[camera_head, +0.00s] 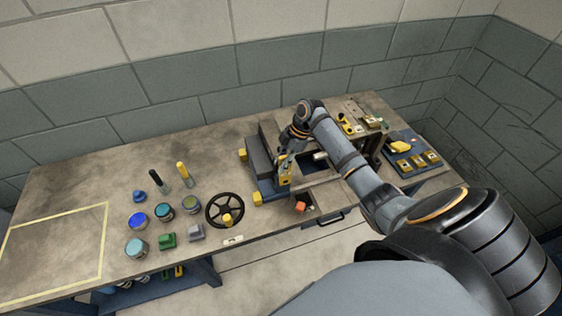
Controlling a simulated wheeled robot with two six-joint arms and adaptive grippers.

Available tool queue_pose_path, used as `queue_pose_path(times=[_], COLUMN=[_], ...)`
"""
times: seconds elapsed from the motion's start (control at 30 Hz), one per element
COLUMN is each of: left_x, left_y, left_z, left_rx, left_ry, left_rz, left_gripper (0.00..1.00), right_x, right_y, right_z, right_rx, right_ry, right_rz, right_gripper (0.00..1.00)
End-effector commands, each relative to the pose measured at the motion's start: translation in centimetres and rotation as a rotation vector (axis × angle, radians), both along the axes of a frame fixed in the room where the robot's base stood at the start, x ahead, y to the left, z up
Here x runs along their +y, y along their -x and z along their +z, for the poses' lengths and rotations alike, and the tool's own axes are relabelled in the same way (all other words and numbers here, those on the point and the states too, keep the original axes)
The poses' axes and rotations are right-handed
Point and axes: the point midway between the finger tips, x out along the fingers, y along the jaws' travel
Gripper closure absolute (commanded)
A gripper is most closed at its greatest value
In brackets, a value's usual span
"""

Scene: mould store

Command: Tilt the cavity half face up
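A dark grey block (259,158) stands on a blue base at the middle of the bench; it looks like the mould half, but I cannot tell whether it is the cavity half or which way its face points. My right arm comes in from the lower right, bends at the back of the bench and reaches down. My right gripper (286,166) is just to the right of the grey block, by a yellow part. It is small and partly covered, so its fingers and any contact are unclear. My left gripper is out of view.
A black handwheel (225,210) stands at the front, left of the block. A blue tray (410,155) with yellow parts lies at the right. A yellow-taped area (104,240) at the far left is clear.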

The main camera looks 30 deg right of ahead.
Motion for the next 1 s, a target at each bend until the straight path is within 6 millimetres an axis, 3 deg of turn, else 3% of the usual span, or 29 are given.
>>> queue_pose_path(times=[0.13,0.37,0.57,1.0], left_x=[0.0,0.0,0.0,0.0], left_y=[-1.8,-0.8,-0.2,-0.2], left_z=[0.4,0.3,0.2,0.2], left_rx=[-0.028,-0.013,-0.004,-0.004], left_ry=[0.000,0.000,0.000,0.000], left_rz=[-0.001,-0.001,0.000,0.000], left_gripper=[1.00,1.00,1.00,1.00], right_x=[0.4,0.4,0.4,0.2], right_y=[0.0,0.0,0.0,-0.1], right_z=[-0.9,-1.0,-1.0,-1.0], right_rx=[0.001,0.000,0.000,0.001], right_ry=[0.000,0.001,0.001,0.006], right_rz=[0.001,0.001,0.001,0.001], right_gripper=[0.75,0.75,1.00,1.00])
